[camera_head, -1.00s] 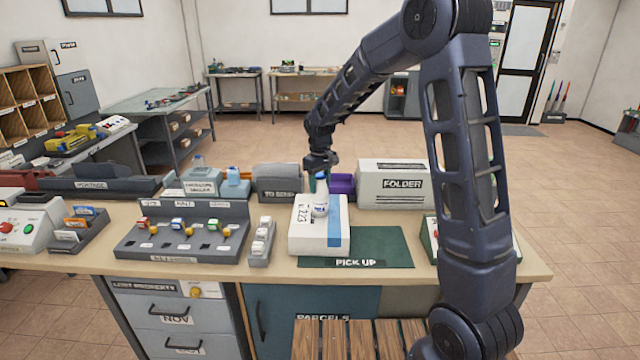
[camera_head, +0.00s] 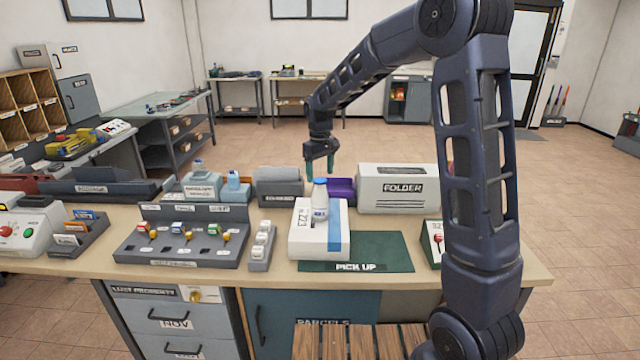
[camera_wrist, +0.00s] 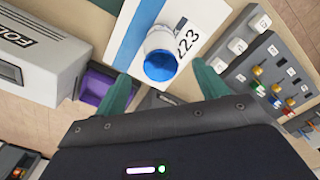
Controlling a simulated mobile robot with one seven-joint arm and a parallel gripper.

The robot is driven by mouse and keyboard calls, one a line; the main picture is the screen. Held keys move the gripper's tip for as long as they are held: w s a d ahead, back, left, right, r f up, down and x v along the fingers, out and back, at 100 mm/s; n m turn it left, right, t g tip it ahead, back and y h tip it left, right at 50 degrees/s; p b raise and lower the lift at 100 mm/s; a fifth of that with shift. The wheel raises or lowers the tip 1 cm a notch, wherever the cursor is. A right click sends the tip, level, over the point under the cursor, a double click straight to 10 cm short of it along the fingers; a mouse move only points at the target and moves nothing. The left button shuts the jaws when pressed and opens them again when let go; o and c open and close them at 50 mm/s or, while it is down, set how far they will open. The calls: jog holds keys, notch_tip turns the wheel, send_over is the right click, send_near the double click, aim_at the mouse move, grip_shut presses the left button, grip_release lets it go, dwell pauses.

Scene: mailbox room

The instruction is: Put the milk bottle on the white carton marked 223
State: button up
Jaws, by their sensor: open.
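The milk bottle (camera_head: 320,199), white with a blue cap, stands upright on the white carton (camera_head: 305,240). The carton has a blue stripe and the number 223, and lies on the green PICK UP mat (camera_head: 385,250). In the wrist view the bottle's blue cap (camera_wrist: 160,66) and the carton (camera_wrist: 207,14) show below my gripper. My gripper (camera_head: 321,168) is open and empty above the bottle, apart from it. Its green fingers stand to either side of the bottle in the wrist view (camera_wrist: 163,85).
A FOLDER box (camera_head: 398,188) stands right of the carton, with a purple tray (camera_head: 341,188) behind. The mat's right part is bare.

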notch_tip(320, 180, up, 6)
jog(key=shift+f, duration=0.25)
jog(key=shift+s+d+r, duration=0.1)
jog(key=shift+d+r, duration=0.1)
jog(key=shift+r, duration=0.05)
jog(key=s+d+r+m+t, duration=0.1)
jog(key=s+d+r+m, duration=0.1)
jog(key=s+d+r, duration=0.5)
jog(key=s+d+m+t, duration=0.15)
jog(key=s+d, duration=0.25)
jog(key=d, duration=0.6)
jog(key=s+d+f+m+t, duration=0.1)
jog(key=s+d+m, duration=0.1)
jog(key=s+d, duration=0.4)
jog(key=s+d+f+m+t, duration=0.1)
jog(key=s+d, duration=0.5)
jog(key=s, duration=0.6)
jog(key=shift+s+d+f+m, duration=0.25)
jog(key=shift+f+m, duration=0.25)
jog(key=shift+m, duration=0.75)
